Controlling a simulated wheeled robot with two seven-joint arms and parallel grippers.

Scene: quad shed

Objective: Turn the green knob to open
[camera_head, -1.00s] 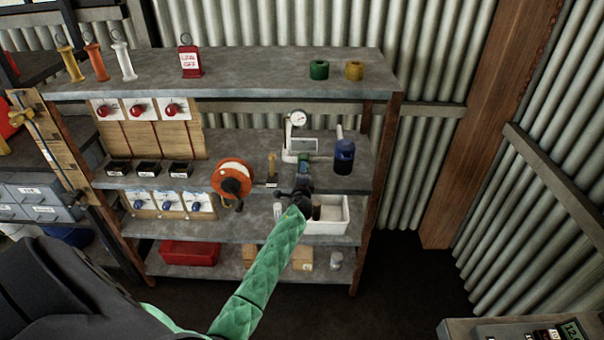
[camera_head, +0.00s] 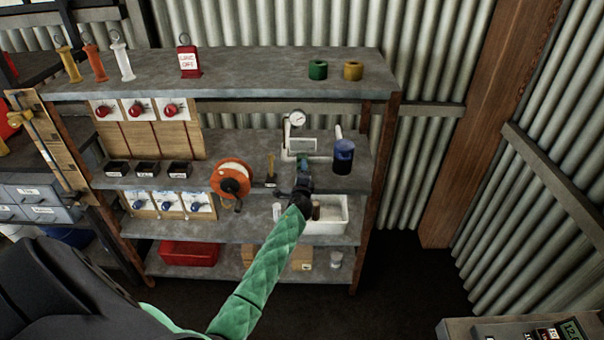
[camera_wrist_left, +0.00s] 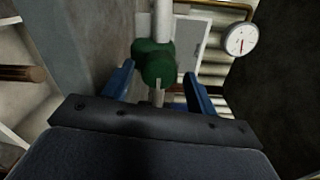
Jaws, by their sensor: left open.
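The green knob (camera_wrist_left: 155,62) is on a white pipe (camera_wrist_left: 162,20) in the left wrist view, straight ahead of my left gripper. In the head view the knob (camera_head: 303,163) is small and partly hidden by my gripper. My left gripper (camera_wrist_left: 160,88) is open, with its blue fingers to either side of and short of the knob. In the head view my left gripper (camera_head: 303,178) reaches up to the pipe assembly on the middle shelf. A round white gauge (camera_wrist_left: 240,38) sits on the pipe to the right. My right gripper is not in view.
A blue container (camera_head: 344,158) stands right of the pipe. A white tray (camera_head: 335,225) lies below my gripper. An orange reel (camera_head: 231,180) hangs at the left. Green (camera_head: 318,69) and yellow (camera_head: 353,70) rolls sit on the top shelf.

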